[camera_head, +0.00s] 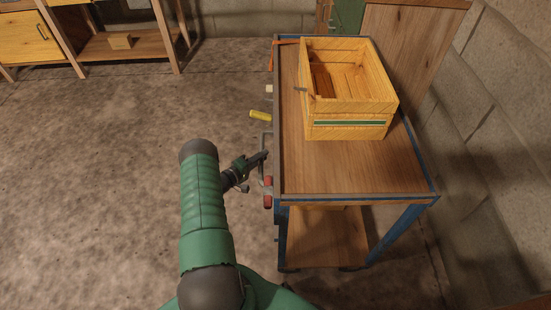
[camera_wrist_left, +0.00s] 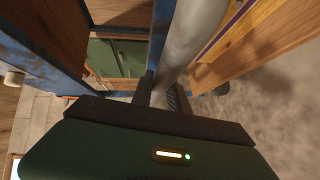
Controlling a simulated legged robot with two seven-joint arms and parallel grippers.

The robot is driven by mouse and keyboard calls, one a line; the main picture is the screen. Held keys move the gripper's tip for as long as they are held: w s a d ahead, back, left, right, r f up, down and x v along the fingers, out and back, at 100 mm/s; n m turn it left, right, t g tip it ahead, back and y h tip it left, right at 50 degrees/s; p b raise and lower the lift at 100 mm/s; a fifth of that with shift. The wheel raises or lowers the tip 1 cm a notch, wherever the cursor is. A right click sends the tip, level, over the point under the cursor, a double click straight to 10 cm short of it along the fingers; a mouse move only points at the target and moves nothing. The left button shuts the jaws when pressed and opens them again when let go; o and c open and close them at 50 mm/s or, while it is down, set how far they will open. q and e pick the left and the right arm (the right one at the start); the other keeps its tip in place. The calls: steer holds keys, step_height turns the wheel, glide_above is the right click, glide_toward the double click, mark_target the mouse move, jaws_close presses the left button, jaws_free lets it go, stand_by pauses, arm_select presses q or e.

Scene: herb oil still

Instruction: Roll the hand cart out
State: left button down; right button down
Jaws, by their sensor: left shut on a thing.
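The hand cart (camera_head: 345,170) has a wooden top, a blue metal frame and a lower wooden shelf (camera_head: 325,237). It stands right of centre in the head view. Its grey push handle (camera_head: 267,140) runs along the left side, with a red part at its near end. My left gripper (camera_head: 262,158) is shut on this handle. In the left wrist view, the fingers (camera_wrist_left: 161,92) sit on either side of the thick grey bar (camera_wrist_left: 192,35). The cart's wheels are mostly hidden. My right gripper is not in view.
An open slatted wooden crate (camera_head: 350,122) with a green stripe stands on the cart top. A stone wall (camera_head: 470,130) is close on the right, and a wooden panel (camera_head: 415,50) stands behind. A wooden shelf unit (camera_head: 125,45) is at the back left. The floor left of the cart is clear.

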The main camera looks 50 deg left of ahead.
arm_select(q)
steer(key=s+a+b, duration=0.3)
steer(key=s+a, duration=0.4)
steer(key=s, duration=0.2)
steer(key=shift+s+a+f, duration=0.25)
steer(key=shift+f, duration=0.1)
steer(key=c, duration=1.5)
jaws_free()
steer(key=shift+s+a, duration=0.1)
steer(key=shift+a, duration=0.05)
steer(key=shift+o, duration=1)
steer(key=shift+a, duration=0.1)
steer(key=shift+r, duration=0.1)
steer(key=shift+r, duration=0.1)
steer(key=s+d+r+p, duration=0.1)
steer(key=s+p, duration=0.3)
steer(key=s, duration=1.2)
steer(key=shift+s+d+r+p, duration=0.2)
steer(key=shift+d+r+p, duration=0.1)
steer(key=shift+r+p, duration=0.15)
